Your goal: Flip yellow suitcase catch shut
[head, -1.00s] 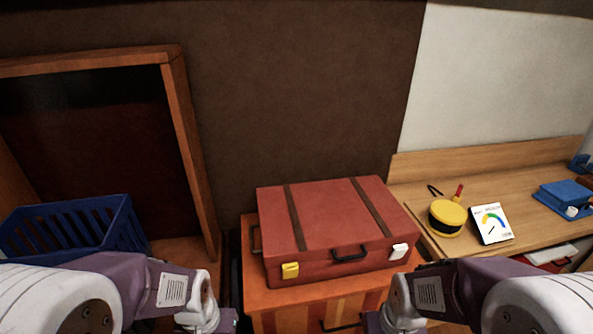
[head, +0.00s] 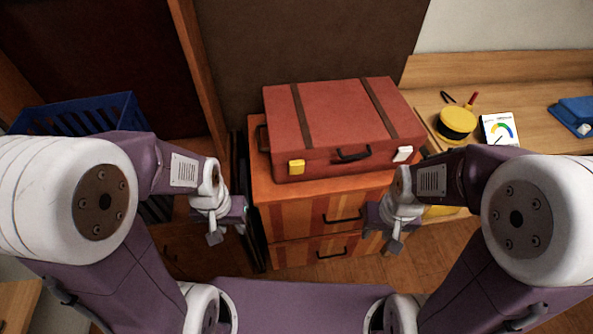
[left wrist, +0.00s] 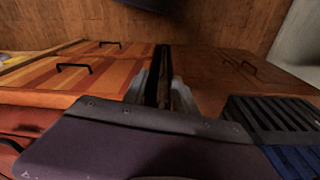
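A red suitcase (head: 340,120) with two brown straps lies flat on an orange striped cabinet, its lid looking closed. Its yellow catch (head: 296,167) is on the front face at the left. I cannot tell if the catch is fully shut. A white catch (head: 402,153) is at the front right. My left gripper (head: 214,237) hangs lower and left of the suitcase, apart from it. In the left wrist view its two fingers (left wrist: 161,92) stand apart with nothing between them. My right gripper (head: 393,245) hangs empty-looking in front of the cabinet; its finger opening is unclear.
The cabinet (head: 290,225) has drawers with black handles. A black suitcase handle (head: 353,154) sits between the catches. A blue basket (head: 80,115) stands at left. The wooden desk (head: 430,102) at right holds a yellow round object (head: 457,122) and a gauge card (head: 500,128).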

